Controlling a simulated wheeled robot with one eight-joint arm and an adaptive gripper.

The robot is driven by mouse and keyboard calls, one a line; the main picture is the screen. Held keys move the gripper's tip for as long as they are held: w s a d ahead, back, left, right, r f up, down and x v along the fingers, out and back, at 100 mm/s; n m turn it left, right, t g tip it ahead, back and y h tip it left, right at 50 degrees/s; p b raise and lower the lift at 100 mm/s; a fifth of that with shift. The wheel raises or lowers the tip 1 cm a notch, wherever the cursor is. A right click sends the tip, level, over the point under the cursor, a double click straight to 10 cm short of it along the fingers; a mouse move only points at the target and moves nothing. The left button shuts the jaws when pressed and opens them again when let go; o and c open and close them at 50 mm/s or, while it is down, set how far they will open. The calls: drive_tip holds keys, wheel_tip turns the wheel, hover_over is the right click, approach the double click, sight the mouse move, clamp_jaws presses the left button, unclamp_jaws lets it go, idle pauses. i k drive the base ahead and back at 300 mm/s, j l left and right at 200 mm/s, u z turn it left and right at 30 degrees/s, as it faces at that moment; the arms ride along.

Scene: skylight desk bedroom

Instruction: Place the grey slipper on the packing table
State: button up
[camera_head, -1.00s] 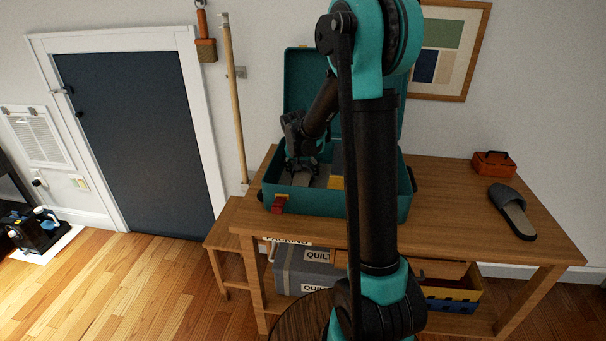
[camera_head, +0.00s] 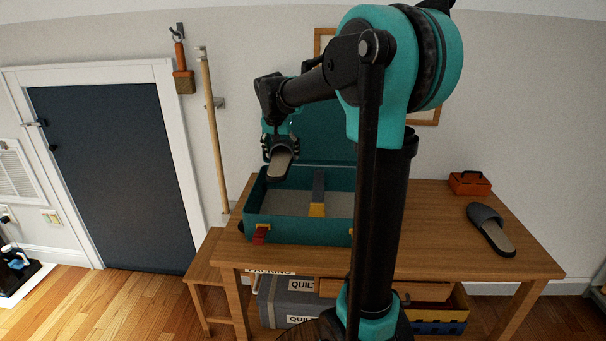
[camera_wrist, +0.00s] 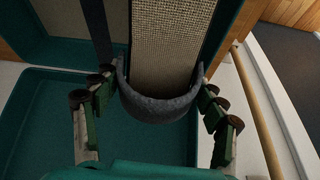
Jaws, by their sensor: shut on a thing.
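A grey slipper (camera_head: 280,162) with a tan sole hangs in my gripper (camera_head: 280,145), above the left part of the open teal case. In the wrist view the slipper (camera_wrist: 160,108) shows its dark grey band and woven sole between the two fingers of my gripper (camera_wrist: 158,100), which are shut on it. A second grey slipper (camera_head: 491,228) lies on the right part of the wooden packing table (camera_head: 432,262). The teal case (camera_head: 300,230) stands open on the left part of the table.
A small orange toolbox (camera_head: 469,183) sits at the table's back right. A lower side table (camera_head: 203,262) adjoins on the left. The tabletop between case and second slipper is partly hidden by my arm.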

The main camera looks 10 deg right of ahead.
sight(444, 229)
drive_tip(key=k+l+z, duration=0.15)
drive_tip(key=l, duration=0.2)
drive_tip(key=k+l+z, duration=0.15)
drive_tip(key=l, duration=0.2)
drive_tip(key=k+l+z, duration=0.15)
drive_tip(key=l, duration=0.2)
drive_tip(key=l+z, duration=0.15)
drive_tip(key=l, duration=0.25)
